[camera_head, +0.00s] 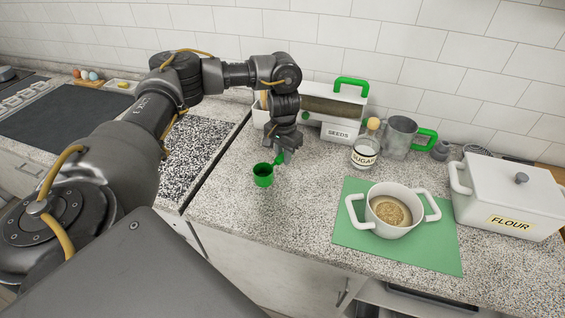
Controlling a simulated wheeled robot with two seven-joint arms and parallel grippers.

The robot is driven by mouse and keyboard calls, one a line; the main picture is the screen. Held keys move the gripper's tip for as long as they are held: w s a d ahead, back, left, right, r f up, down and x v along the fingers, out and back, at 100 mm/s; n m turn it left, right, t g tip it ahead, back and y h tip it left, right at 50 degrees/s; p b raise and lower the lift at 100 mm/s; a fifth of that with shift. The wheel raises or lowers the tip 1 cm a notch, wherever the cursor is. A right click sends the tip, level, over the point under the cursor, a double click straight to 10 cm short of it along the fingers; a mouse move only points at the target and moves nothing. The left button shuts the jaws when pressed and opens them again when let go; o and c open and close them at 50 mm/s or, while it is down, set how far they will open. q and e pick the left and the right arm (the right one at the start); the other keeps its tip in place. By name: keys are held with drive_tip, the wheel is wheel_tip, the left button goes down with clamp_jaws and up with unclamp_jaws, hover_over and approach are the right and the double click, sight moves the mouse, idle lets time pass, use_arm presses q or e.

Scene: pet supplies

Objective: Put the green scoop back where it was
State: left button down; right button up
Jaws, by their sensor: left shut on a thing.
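The green scoop (263,175) is a small cup with a short handle. It is in the middle of the head view, at the left part of the counter near its front edge. My left gripper (281,153) points down just above and right of the cup and is shut on the scoop's handle. I cannot tell whether the cup touches the counter or hangs a little above it. A white seeds box (341,131) with a green handle stands behind the gripper, partly hidden by my left arm. My right gripper is not in view.
A white pot (388,227) with brown contents stands on a green mat (351,240). A sugar jar (365,153), a grey mug with a green handle (401,137) and a white flour box (511,196) stand to the right. Counter between scoop and mat is clear.

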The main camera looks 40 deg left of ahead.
use_arm(q)
drive_tip(key=shift+w+a+f, duration=0.1)
drive_tip(key=shift+a+f, duration=0.05)
drive_tip(key=shift+f, duration=0.05)
drive_tip(key=shift+a+f, duration=0.2)
drive_tip(key=shift+f, duration=0.1)
drive_tip(key=shift+w+f, duration=0.1)
drive_tip(key=shift+f, duration=1.45)
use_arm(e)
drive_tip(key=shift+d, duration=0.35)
use_arm(q)
drive_tip(key=shift+f, duration=0.1)
drive_tip(key=c, duration=1.3)
unclamp_jaws()
wheel_tip(320, 180, up, 12)
drive_tip(key=shift+r+p, duration=0.15)
drive_tip(key=shift+p, duration=0.2)
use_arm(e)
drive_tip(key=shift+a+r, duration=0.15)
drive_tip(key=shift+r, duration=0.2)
